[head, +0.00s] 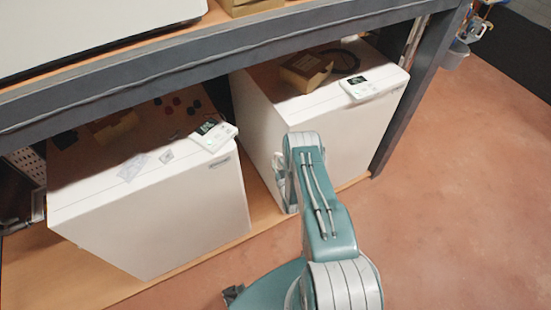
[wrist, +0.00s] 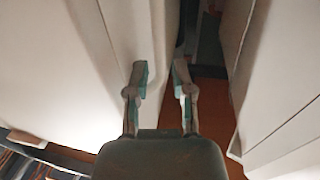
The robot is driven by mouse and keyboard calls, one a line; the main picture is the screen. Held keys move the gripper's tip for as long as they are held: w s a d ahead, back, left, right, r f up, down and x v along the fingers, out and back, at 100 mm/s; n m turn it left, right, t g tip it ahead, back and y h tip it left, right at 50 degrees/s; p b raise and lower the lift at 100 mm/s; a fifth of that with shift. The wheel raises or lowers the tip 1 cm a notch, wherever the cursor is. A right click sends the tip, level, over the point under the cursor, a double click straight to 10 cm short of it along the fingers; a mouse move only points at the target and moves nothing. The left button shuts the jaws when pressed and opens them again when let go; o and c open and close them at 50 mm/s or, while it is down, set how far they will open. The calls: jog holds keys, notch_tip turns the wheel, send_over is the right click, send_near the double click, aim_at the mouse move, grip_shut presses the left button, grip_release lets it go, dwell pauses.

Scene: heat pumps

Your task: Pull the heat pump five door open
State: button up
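Two white heat pumps stand on the lower shelf, one at the left (head: 165,215) and one at the right (head: 355,135); I cannot read which is number five. Both look shut in the head view. My gripper (head: 281,172) is at the left front edge of the right heat pump, partly hidden by my arm. In the wrist view my gripper (wrist: 161,75) has its two fingers apart. The left finger lies over a white panel (wrist: 150,30), and the right finger is by the dark gap beside it. I cannot tell whether either finger touches the panel.
The wooden shelf (head: 70,285) has a narrow gap between the heat pumps. A dark frame beam (head: 225,60) runs above them, and a post (head: 412,95) stands at the right. Small control units (head: 372,88) sit on both tops. The reddish floor (head: 455,200) is clear at the right.

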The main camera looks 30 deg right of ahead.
jog(key=shift+w+d, duration=0.2)
jog(key=shift+w, duration=1.05)
grip_shut()
jog(key=shift+s, duration=0.1)
